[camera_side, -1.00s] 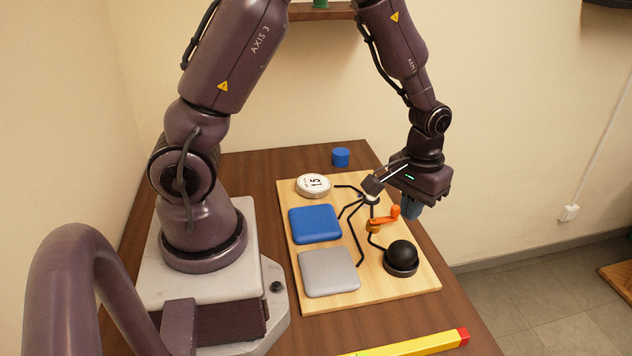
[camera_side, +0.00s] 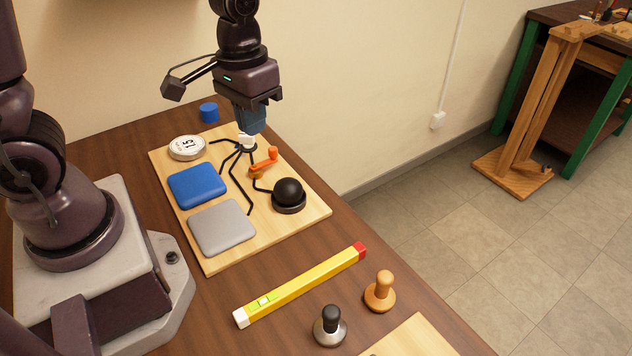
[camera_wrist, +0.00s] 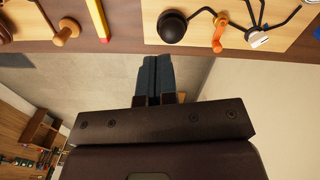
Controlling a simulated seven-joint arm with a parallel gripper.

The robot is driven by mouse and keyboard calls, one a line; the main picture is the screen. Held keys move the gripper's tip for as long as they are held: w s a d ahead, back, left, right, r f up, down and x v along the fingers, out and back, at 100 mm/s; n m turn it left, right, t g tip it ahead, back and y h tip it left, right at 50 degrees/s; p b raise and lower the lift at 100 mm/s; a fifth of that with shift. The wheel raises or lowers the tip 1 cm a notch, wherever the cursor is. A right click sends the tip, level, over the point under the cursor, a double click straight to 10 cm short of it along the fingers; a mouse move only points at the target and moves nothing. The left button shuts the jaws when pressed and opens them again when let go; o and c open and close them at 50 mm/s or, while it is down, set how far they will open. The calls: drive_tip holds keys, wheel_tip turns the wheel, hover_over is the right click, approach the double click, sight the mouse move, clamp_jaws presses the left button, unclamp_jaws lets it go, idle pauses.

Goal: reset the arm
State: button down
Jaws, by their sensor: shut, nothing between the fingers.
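My gripper (camera_side: 250,122) hangs above the back part of a light wooden board in the side view. Its blue fingers are shut together with nothing between them, as the wrist view (camera_wrist: 155,60) also shows. On the board (camera_side: 296,226) lie a blue pad (camera_side: 197,186), a grey pad (camera_side: 222,228) and a white round disc marked 1.5 (camera_side: 187,148). Black curved wires join a small white hub (camera_side: 246,140) just below the fingers.
A yellow level (camera_side: 302,285) with a red end lies in front of the board. A wooden-handled tamper (camera_side: 380,291) and a black-handled one (camera_side: 329,327) stand near it. A blue cylinder (camera_side: 209,112) stands behind the board. A wooden stand (camera_side: 530,110) is on the floor at right.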

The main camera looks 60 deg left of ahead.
drive_tip(key=s+r+m+t, duration=0.1)
drive_tip(key=s+r+t, duration=0.1)
drive_tip(key=s+r, duration=0.2)
drive_tip(key=s+r+m+t, duration=0.1)
drive_tip(key=s+r+t, duration=0.2)
drive_tip(key=r, duration=0.6)
drive_tip(key=shift+s+d+t, duration=0.3)
drive_tip(key=shift+s+d, duration=0.15)
drive_tip(key=shift+s, duration=0.3)
drive_tip(key=c, duration=1.8)
unclamp_jaws()
